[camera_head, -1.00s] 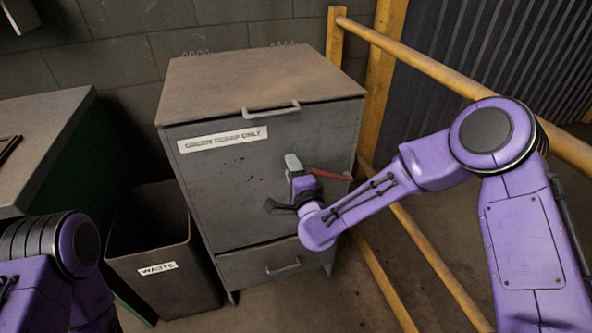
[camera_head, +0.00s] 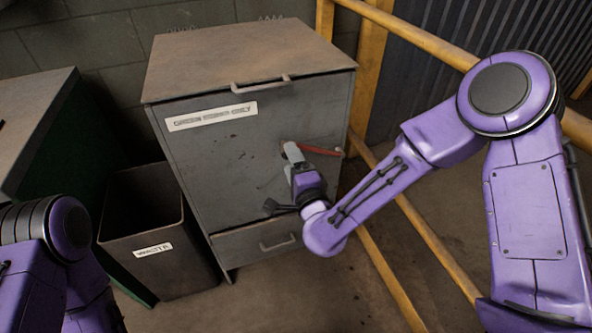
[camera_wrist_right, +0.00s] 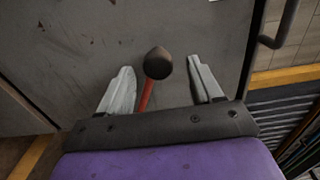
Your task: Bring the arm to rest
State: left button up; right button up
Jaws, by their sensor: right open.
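My right gripper (camera_head: 290,152) is in front of the grey cabinet's front panel (camera_head: 222,165). A red lever (camera_head: 322,151) shows beside its fingers. In the right wrist view the two pale fingers of my right gripper (camera_wrist_right: 161,78) are spread apart. The lever's dark round knob (camera_wrist_right: 158,63) and red shaft (camera_wrist_right: 146,95) show between them in the picture, with gaps on both sides. I cannot tell how deep the knob sits relative to the fingertips. My left arm (camera_head: 45,255) shows at the lower left, and its gripper is out of view.
A waste bin (camera_head: 165,275) stands left of the cabinet, beside a green-sided bench (camera_head: 75,150). Yellow rails (camera_head: 440,255) run along the right, close to my right arm. The cabinet has a bar handle (camera_head: 261,84) on top and a lower drawer (camera_head: 262,238).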

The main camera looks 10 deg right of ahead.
jog(key=s, duration=0.3)
jog(key=shift+s+d, duration=0.15)
jog(key=shift+s, duration=0.2)
jog(key=s+d+f+n+g+h+p, duration=0.1)
jog(key=s+d+f+n+g+p, duration=0.1)
jog(key=s+d+f+n+g, duration=0.45)
jog(key=s+d+f+n+g+h+p, duration=0.15)
jog(key=s+f, duration=0.25)
jog(key=f, duration=0.6)
jog(key=s+d+f+n+g+h+p, duration=0.1)
jog(key=s+d+f+g+p, duration=0.1)
jog(key=s+d, duration=0.3)
jog(key=s+d+f+n+g+h+p, duration=0.1)
jog(key=s+d+f+g, duration=0.3)
jog(key=s, duration=0.9)
jog(key=shift+s+d+f+g+p, duration=0.3)
jog(key=shift+d+f+g+p, duration=0.1)
jog(key=shift+d+p, duration=0.15)
jog(key=shift+h, duration=0.25)
